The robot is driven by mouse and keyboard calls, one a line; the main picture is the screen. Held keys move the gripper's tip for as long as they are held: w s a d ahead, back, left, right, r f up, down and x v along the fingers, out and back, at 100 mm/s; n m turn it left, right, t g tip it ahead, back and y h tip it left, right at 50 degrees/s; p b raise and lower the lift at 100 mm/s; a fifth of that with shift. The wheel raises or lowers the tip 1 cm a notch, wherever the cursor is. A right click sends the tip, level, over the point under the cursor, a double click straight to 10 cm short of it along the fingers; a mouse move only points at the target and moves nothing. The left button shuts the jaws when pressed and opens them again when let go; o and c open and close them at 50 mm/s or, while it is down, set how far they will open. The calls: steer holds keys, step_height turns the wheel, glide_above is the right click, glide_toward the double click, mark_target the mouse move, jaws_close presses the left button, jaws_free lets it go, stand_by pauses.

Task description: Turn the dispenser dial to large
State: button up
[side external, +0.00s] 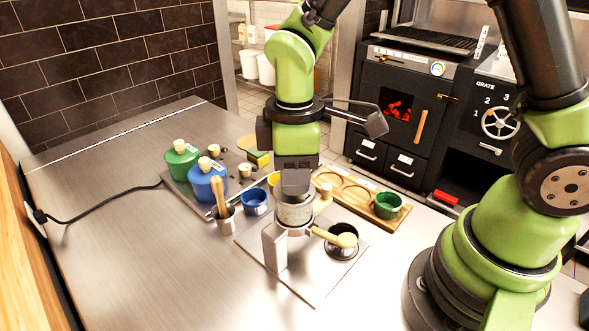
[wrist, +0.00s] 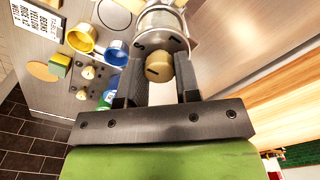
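The dispenser (side external: 294,214) is a grey metal cylinder on a stand at the middle of the counter. In the wrist view, its dial is a round cream knob (wrist: 159,67) with a dark mark, in front of the metal dispenser body (wrist: 163,28). Small dark letters show on the body beside the knob; an S seems to be at the left, and the rest is hard to read. My gripper (wrist: 162,80) has one dark finger on each side of the knob; contact is unclear. In the side view, my gripper (side external: 295,184) is at the top of the dispenser and the dial is hidden.
A wooden-handled tool (side external: 334,238) and a dark cup (side external: 342,250) are just right of the dispenser. A utensil holder (side external: 224,222), a blue cup (side external: 254,203) and lidded blue jar (side external: 207,186) stand left. A wooden tray (side external: 362,196) with a green cup (side external: 388,206) lies behind right. The front-left counter is clear.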

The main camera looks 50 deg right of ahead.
steer(key=shift+m, duration=0.3)
steer(key=m, duration=0.3)
steer(key=shift+m, duration=0.3)
steer(key=m, duration=0.9)
steer(key=shift+m, duration=2.3)
steer(key=o, duration=0.9)
steer(key=shift+r, duration=0.15)
